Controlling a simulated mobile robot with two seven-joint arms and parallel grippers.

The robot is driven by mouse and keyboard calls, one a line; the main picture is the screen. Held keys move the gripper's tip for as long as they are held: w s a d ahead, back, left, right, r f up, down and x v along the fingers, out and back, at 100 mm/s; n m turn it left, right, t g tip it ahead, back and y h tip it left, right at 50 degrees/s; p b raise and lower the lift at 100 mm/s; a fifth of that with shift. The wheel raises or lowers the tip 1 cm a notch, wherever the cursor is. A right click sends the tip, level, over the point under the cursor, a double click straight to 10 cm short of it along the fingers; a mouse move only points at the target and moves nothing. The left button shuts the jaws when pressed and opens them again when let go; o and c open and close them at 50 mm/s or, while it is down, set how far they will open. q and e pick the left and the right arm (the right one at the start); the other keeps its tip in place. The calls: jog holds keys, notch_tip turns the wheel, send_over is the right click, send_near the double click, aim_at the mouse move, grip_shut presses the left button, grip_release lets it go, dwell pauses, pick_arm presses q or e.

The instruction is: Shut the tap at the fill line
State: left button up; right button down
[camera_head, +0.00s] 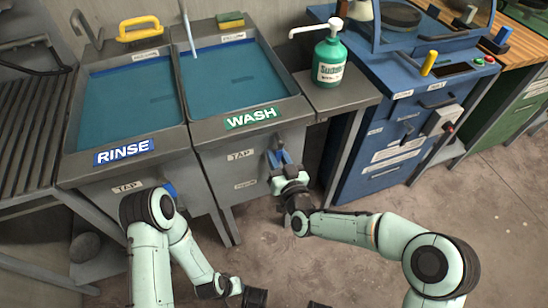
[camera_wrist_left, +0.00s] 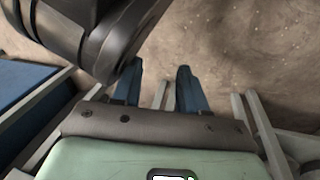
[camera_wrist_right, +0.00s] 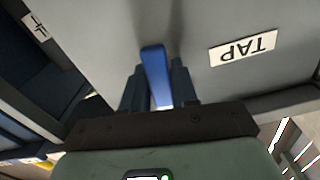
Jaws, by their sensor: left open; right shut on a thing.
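The wash basin (camera_head: 292,108) holds blue-green water (camera_head: 232,78); I cannot make out a fill line. A thin pale spout or stream (camera_head: 190,35) comes down at its back left; which it is I cannot tell. My right gripper (camera_head: 285,165) is at the basin's front, right of the TAP label (camera_head: 240,155). In the right wrist view it is shut on the blue tap lever (camera_wrist_right: 156,75), with a finger on each side. My left gripper (camera_wrist_left: 158,88) is open and empty, pointing at the floor in the left wrist view.
The rinse basin (camera_head: 68,140) stands to the left, with a yellow-handled item (camera_head: 140,28) on its back edge and its own blue lever (camera_head: 169,189) in front. A green soap bottle (camera_head: 329,58) stands right of the wash basin. A blue machine (camera_head: 400,125) is farther right. The floor (camera_head: 345,240) is bare.

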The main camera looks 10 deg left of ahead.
pick_arm(q)
jog(key=shift+s+a+f+g+b, duration=0.15)
jog(key=shift+s+f+g+b, duration=0.15)
jog(key=shift+s+f, duration=0.3)
pick_arm(e)
jog(key=shift+w+d+n, duration=0.25)
jog(key=shift+d+n, duration=0.15)
jog(key=shift+n, duration=0.5)
pick_arm(q)
jog(key=shift+s, duration=0.1)
pick_arm(e)
jog(key=c, duration=1)
grip_release()
jog(key=shift+o, duration=0.2)
pick_arm(q)
jog(key=shift+t, duration=0.8)
jog(key=w+r, duration=0.1)
jog(key=w+r+p, duration=0.2)
jog(key=w, duration=0.1)
jog(key=shift+d+r, duration=0.25)
jog(key=shift+d, duration=0.05)
pick_arm(e)
jog(key=v, duration=1.3)
jog(key=shift+d, duration=0.2)
jog(key=shift+s, duration=0.1)
